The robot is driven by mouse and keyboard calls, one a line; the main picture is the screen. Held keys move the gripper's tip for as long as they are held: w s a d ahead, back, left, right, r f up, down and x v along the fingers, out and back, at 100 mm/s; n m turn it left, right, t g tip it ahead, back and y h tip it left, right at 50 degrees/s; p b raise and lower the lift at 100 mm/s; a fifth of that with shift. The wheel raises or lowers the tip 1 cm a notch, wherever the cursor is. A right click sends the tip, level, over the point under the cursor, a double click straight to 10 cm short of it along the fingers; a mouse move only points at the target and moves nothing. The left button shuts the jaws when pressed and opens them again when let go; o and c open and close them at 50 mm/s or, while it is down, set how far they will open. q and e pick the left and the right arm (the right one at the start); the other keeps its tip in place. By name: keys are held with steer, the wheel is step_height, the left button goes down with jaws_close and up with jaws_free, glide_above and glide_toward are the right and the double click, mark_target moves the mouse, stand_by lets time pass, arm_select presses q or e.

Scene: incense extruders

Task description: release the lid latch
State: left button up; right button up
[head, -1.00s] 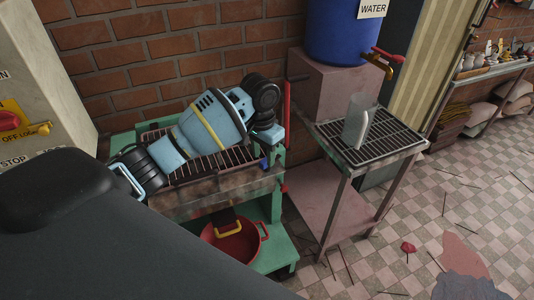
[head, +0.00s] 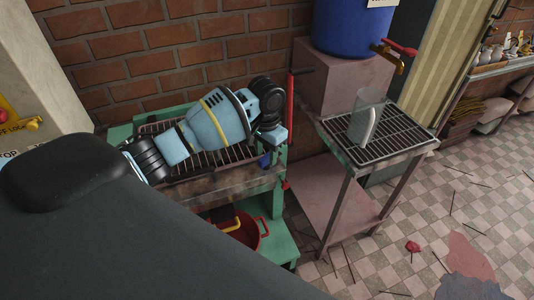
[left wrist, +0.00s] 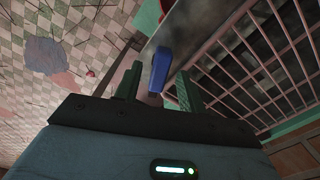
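A small blue latch handle (head: 264,161) sits at the right end of the metal front of a green-framed bench (head: 273,202). In the left wrist view the blue handle (left wrist: 160,69) stands against a grey metal strip beside a barred grate. My left gripper (head: 269,146) is over the bench's right end, close to the latch, its fingers mostly hidden in the head view. In the left wrist view the left gripper (left wrist: 158,75) is open, with its two green fingers on either side of the handle and gaps showing. My right gripper is in neither view.
A barred grate (head: 205,162) lies under my left arm. A red upright lever (head: 291,98) rises just right of the gripper. A red pot (head: 262,229) is below the bench. A rack table (head: 385,135) with a clear jug (head: 362,122) stands to the right.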

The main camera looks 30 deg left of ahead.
arm_select(q)
steer(key=shift+f, duration=0.45)
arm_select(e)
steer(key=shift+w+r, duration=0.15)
arm_select(q)
jaws_close()
steer(key=shift+r+m+p, duration=0.3)
steer(key=shift+m+p, duration=0.25)
steer(key=shift+m, duration=0.75)
steer(key=shift+f+m, duration=0.1)
steer(key=shift+m, duration=0.3)
steer(key=shift+f+m, duration=0.15)
steer(key=shift+m, duration=0.65)
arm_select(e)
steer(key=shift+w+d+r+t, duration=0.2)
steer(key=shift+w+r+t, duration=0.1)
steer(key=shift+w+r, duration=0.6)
